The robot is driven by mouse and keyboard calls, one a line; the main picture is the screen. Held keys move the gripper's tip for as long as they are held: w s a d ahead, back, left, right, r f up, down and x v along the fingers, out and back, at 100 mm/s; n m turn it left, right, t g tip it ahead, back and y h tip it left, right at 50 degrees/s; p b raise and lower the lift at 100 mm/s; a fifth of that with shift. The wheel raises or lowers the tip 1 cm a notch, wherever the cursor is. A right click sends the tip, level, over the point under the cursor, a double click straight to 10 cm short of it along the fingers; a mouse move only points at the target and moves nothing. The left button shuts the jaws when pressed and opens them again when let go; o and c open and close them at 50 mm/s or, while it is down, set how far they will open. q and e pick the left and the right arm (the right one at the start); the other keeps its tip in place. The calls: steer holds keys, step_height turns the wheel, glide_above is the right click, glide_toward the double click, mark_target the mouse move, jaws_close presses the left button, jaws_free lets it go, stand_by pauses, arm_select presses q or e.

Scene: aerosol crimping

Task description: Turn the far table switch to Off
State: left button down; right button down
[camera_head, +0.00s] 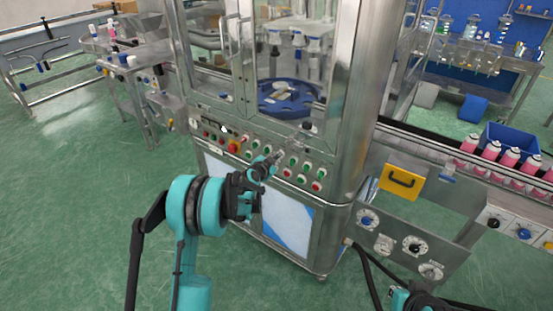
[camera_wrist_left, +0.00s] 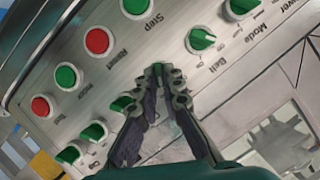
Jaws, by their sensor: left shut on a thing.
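The steel control panel (camera_head: 275,158) on the front of the machine carries rows of red and green buttons and switches. My left gripper (camera_head: 266,165) is at this panel. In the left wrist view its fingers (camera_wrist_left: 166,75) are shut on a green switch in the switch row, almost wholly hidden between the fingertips. Its label and setting cannot be read. A green knob labelled Belt (camera_wrist_left: 202,39) sits to its upper right, and several green switches, such as this switch (camera_wrist_left: 93,131), run to its lower left.
Above the panel, the glazed cabinet holds a blue turntable (camera_head: 285,97). A yellow plate with a black handle (camera_head: 402,181) is to the right, near a conveyor with pink cans (camera_head: 508,158). Open green floor (camera_head: 80,200) lies at the left.

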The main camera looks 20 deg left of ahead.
arm_select(q)
steer(key=shift+n, duration=0.3)
steer(key=n+h, duration=0.1)
steer(key=n, duration=0.1)
steer(key=n+g+h, duration=0.1)
steer(key=n+h, duration=0.1)
steer(key=n, duration=0.1)
steer(key=a+n+h, duration=0.1)
steer(key=n+h, duration=0.1)
steer(key=shift+w+g, duration=0.15)
steer(key=shift+g, duration=0.25)
steer(key=shift+n+h, duration=0.3)
stand_by(0.3)
steer(key=c, duration=1.7)
jaws_free()
steer(key=v, duration=1.2)
steer(key=shift+r, duration=0.1)
